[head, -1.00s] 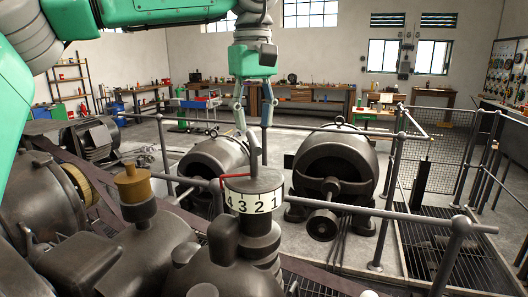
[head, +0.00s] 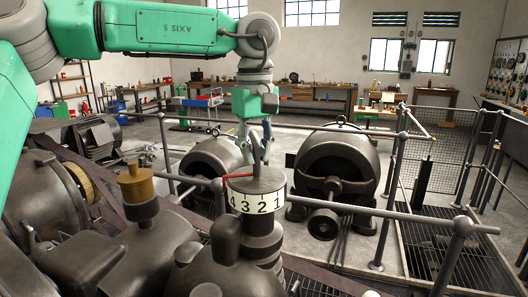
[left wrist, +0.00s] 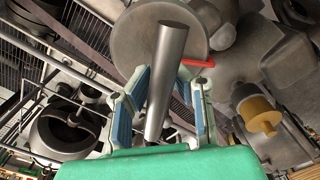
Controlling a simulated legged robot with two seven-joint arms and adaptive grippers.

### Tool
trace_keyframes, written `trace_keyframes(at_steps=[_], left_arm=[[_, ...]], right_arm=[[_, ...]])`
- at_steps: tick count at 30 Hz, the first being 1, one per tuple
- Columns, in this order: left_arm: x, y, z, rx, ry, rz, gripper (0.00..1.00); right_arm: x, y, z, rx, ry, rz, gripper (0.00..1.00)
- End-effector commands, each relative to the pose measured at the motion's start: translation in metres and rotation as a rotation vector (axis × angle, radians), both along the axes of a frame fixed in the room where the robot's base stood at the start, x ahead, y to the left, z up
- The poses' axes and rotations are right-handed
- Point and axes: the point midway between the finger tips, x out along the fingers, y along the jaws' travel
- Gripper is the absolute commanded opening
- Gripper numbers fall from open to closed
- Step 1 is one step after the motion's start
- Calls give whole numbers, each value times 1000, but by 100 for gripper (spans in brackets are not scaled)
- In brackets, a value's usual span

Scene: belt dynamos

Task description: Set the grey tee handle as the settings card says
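The grey tee handle (head: 257,164) stands on top of a dark drum whose white band (head: 256,202) reads 4 3 2 1 in the head view. A red pointer (head: 238,176) lies beside the drum top. In the left wrist view the handle is a smooth grey bar (left wrist: 166,75), with the red pointer (left wrist: 198,63) beyond it. My left gripper (head: 255,146) is at the handle; its fingers (left wrist: 168,110) stand apart on either side of the bar, and I see no clear grip. The handle's lower part is partly hidden. My right gripper and a settings card are not in view.
A brass-topped cylinder (head: 137,185) stands left of the drum. Grey railings (head: 400,215) run behind and to the right. Dark round machines (head: 337,165) stand behind. The air above the drum is clear apart from my left arm.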

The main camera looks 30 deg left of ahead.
Motion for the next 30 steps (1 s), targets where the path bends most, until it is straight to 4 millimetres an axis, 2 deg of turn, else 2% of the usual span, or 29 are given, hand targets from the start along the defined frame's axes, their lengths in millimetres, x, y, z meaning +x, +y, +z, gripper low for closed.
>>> trace_keyframes(at_steps=[11, 30], left_arm=[[1, -1, 1, -4, -5, 82, 0], [2, -2, 3, -7, -8, 469, 0]], right_arm=[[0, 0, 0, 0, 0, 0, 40], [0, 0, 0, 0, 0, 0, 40]])
